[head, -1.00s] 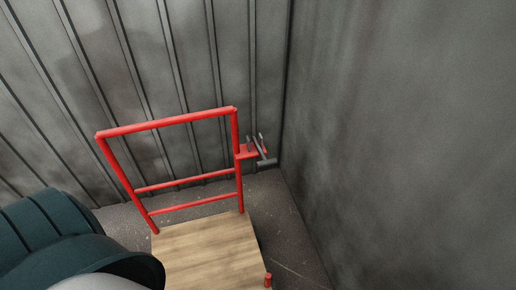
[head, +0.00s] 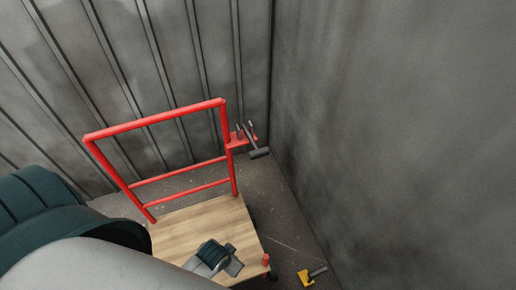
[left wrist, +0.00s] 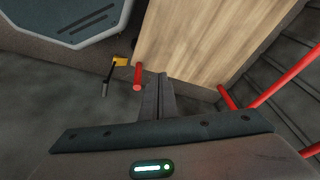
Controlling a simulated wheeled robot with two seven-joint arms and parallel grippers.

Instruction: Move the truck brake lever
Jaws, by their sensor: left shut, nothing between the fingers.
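The truck is a red-framed cart with a wooden platform (head: 185,232) and an upright red handle frame (head: 155,117). A grey T-shaped lever (head: 258,153) sits on a red bracket beside the handle frame. A yellow part with a dark rod (head: 305,277) shows low beside the platform's near right corner; it also shows in the left wrist view (left wrist: 119,63). I cannot tell which of these is the brake lever. My left gripper (left wrist: 162,80) is shut and empty in the left wrist view, near the platform edge, right of a red post. My right gripper is not in view.
The red post (left wrist: 137,78) stands at the platform corner. A ribbed metal wall (head: 165,60) is behind the truck and a plain grey wall (head: 400,130) is at the right.

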